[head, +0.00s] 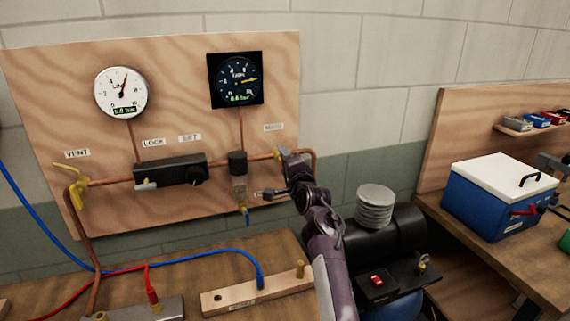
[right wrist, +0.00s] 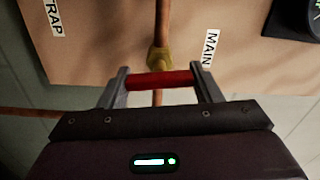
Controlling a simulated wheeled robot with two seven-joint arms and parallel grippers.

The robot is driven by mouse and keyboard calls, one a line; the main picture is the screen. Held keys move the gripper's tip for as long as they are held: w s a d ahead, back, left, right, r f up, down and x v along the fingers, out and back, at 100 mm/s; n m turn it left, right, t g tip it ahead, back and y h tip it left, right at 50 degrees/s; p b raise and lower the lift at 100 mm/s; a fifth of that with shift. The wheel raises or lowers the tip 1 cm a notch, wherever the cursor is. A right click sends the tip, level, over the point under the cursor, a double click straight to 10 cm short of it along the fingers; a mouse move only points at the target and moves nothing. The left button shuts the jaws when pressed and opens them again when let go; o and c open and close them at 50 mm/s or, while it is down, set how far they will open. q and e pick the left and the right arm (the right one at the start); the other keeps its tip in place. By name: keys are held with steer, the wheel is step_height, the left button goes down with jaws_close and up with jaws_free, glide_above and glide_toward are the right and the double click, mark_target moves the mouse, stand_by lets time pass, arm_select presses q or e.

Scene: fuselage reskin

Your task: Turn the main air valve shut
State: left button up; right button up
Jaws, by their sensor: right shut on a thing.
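The main air valve has a brass body (right wrist: 160,60) on a copper pipe, beside the MAIN label (right wrist: 210,48) in the right wrist view. Its red handle (right wrist: 160,80) shows there as a bar lying across the pipe. My right gripper (right wrist: 160,84) is shut on this handle, one finger at each end of the red part. In the head view my right gripper (head: 284,170) is at the right end of the wooden panel and hides most of the valve; a bit of brass (head: 278,153) shows beside it. My left gripper is not in view.
The panel (head: 185,75) carries a white gauge (head: 121,92), a dark gauge (head: 236,80), a black regulator block (head: 170,170) and a yellow vent valve (head: 73,182). A black compressor (head: 400,235) stands right of my arm. Blue and red hoses cross the bench at left.

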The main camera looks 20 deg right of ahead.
steer(key=shift+m, duration=0.7)
steer(key=o, duration=1)
